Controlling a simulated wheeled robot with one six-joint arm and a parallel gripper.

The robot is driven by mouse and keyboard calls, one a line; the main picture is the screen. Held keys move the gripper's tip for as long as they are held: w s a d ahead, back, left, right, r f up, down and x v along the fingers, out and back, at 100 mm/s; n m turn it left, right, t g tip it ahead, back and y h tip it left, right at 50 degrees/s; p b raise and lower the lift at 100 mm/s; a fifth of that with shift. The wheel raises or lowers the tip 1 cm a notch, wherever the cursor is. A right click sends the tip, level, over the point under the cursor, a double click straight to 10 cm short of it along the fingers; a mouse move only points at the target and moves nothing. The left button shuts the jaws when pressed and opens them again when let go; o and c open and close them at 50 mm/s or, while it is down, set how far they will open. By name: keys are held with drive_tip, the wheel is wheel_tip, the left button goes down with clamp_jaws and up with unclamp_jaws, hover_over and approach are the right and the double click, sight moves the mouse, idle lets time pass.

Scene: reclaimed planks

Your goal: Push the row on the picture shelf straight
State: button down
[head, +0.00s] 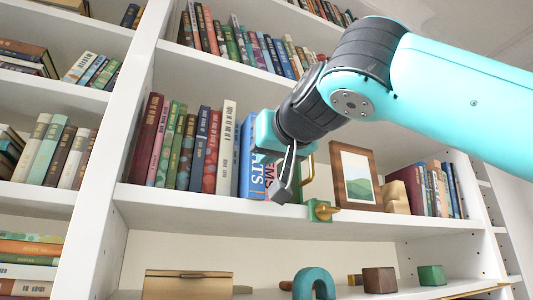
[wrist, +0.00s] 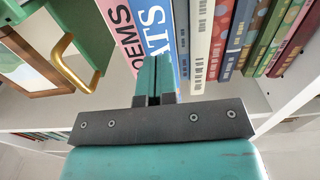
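A row of upright books stands on the middle shelf (head: 200,208) in the head view, from a maroon book (head: 147,138) at the left to a blue book lettered "ATS" (head: 251,165) and a pink book lettered "EMS" (head: 271,178). My gripper (head: 282,190) is in front of the pink book and partly hides it. In the wrist view my gripper (wrist: 154,62) has its fingers together, empty, over the lower blue spine (wrist: 157,30), beside the pink "POEMS" spine (wrist: 119,28). I cannot tell whether they touch. The blue and pink books seem to sit farther forward than the white book (wrist: 200,35).
Right of the row stand a green block with brass fitting (head: 318,211), a framed picture (head: 356,178), a wooden block (head: 396,198) and more books (head: 428,190). The brass handle (wrist: 73,70) is close to my gripper. Open air lies before the shelf.

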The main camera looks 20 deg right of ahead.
drive_tip(key=shift+w, duration=2.9)
drive_tip(key=shift+s, duration=0.1)
drive_tip(key=shift+s, duration=1.95)
